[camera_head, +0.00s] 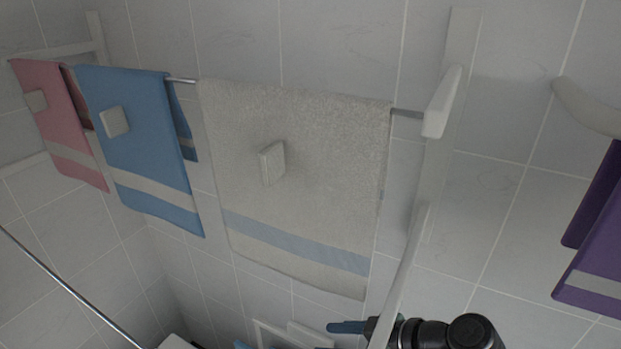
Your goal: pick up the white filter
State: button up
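I cannot pick out a thing that is clearly the white filter. My gripper's fingers are not clearly seen. Dark rounded parts that look like arm links show at the bottom edge, right of the middle, below the beige towel.
The beige towel (310,210), blue towel (150,155) and pink towel (62,130) hang from a metal bar with a white bracket (441,103). A purple towel (597,250) hangs at the right. A thin rod (70,288) crosses the lower left. Grey tiled walls stand behind.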

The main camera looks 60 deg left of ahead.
aim_at(310, 339)
jog(key=shift+w+f+p+x, duration=0.1)
jog(key=shift+p+x, duration=0.45)
jog(key=shift+x, duration=1.05)
jog(key=shift+w+f+p+x, duration=0.1)
jog(key=shift+p+x, duration=0.45)
jog(key=shift+x, duration=1)
jog(key=shift+d, duration=0.1)
jog(key=shift+c, duration=0.3)
grip_shut()
